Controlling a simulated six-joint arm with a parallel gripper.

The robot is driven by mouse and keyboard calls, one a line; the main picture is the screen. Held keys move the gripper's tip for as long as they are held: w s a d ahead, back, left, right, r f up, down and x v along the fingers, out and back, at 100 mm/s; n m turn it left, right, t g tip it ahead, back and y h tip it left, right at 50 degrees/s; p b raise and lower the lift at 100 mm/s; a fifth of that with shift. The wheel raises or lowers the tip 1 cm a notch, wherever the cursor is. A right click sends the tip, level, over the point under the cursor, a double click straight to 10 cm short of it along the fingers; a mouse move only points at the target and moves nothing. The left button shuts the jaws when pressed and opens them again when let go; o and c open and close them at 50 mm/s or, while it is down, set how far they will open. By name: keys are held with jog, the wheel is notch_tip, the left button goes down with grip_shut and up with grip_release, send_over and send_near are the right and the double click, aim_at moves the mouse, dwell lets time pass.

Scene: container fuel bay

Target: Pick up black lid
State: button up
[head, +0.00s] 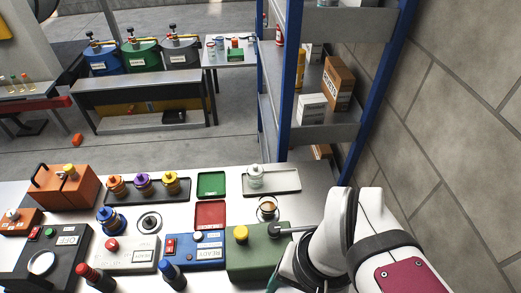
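The fingers of my gripper do not show clearly. I cannot tell whether they are open or hold anything. The round piece lies well to the left of my arm.
A dark tray (134,203) holds orange, purple and yellow-topped containers. Green (211,184) and red (210,214) trays lie beside it. A grey tray (284,184) holds a clear jar. Labelled boxes crowd the front. A blue-post shelf (289,70) stands behind on the right.

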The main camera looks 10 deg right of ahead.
jog(key=shift+c, duration=0.2)
jog(key=shift+c, duration=0.8)
